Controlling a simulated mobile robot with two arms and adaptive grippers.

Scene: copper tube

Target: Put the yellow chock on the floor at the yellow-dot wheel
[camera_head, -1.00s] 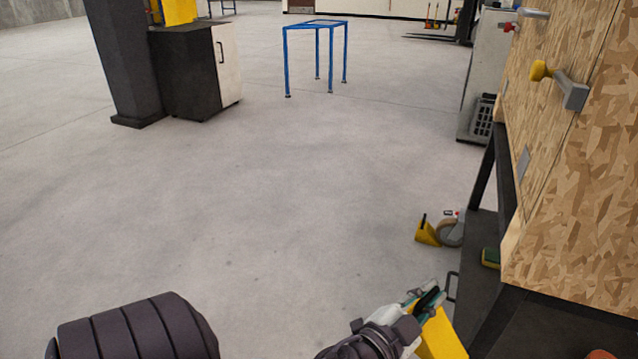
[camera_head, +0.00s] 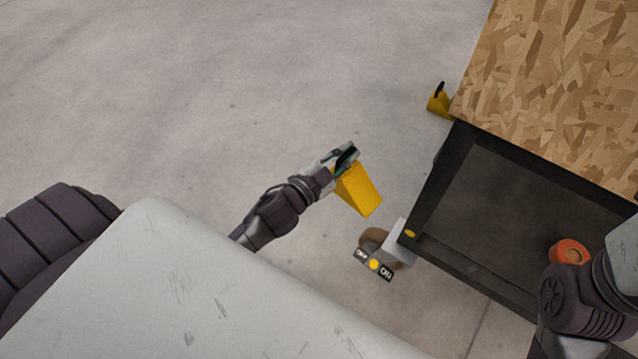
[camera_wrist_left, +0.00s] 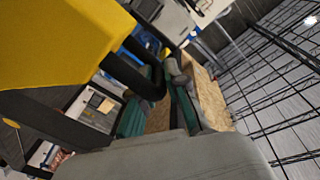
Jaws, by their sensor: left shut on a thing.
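My left gripper (camera_head: 346,158) is shut on the yellow chock (camera_head: 361,192) by its dark handle. In the head view the chock hangs just above and left of the yellow-dot wheel (camera_head: 374,238). It looks held above the floor, apart from the wheel; the exact height is unclear. In the left wrist view the chock (camera_wrist_left: 60,40) fills the upper left. My right arm shows at lower right in the head view; its gripper is out of view.
The cart has a dark lower shelf (camera_head: 500,190) and a chipboard upper body (camera_head: 560,90). An orange roll (camera_head: 570,250) lies on the shelf. Another yellow chock (camera_head: 438,103) stands on the floor by the cart's far corner.

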